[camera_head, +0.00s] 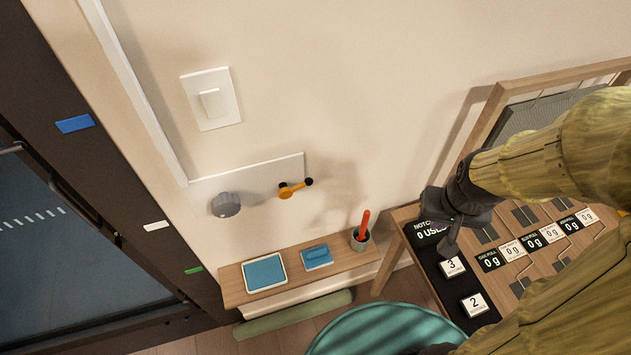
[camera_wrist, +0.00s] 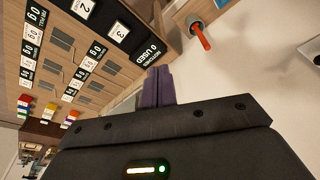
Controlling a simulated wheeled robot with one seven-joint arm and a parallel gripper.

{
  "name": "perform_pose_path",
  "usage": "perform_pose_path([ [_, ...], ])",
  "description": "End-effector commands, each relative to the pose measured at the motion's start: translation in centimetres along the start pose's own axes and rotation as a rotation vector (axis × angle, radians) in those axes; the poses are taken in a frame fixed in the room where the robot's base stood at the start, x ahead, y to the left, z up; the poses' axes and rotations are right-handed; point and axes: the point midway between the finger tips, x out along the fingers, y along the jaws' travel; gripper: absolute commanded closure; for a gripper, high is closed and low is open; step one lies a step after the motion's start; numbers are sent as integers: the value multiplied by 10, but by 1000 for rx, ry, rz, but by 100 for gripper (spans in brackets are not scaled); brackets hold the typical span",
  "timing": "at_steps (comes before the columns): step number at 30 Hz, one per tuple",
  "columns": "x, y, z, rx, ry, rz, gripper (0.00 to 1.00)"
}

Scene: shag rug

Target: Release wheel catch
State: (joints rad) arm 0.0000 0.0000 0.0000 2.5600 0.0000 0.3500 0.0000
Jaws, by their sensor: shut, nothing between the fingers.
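No part is labelled as a wheel catch. On the white wall plate (camera_head: 262,178) sit a round grey knob (camera_head: 226,204) and, to its right, an orange lever with dark ends (camera_head: 293,189). Whether either belongs to the wheel catch I cannot tell. My gripper (camera_head: 450,246) is right of the plate, over the left edge of the wooden board with the number cards, apart from the lever. In the wrist view its purple fingers (camera_wrist: 158,84) are together and empty; the knob and lever are not seen there.
A wooden shelf (camera_head: 235,289) below the plate holds blue pads and a cup (camera_head: 360,240) with a red stick. The wooden board (camera_head: 400,214) carries number cards and weight labels. A light switch (camera_head: 211,99) is above. Open wall lies between my gripper and the lever.

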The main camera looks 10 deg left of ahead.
Motion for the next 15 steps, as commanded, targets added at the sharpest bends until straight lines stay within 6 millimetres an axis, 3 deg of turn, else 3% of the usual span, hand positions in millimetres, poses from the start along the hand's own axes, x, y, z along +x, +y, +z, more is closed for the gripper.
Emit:
perform_pose_path([
  [10, 3, 0, 1, 20, -14, -2, 100],
  [15, 23, -7, 11, 186, -137, -21, 100],
])
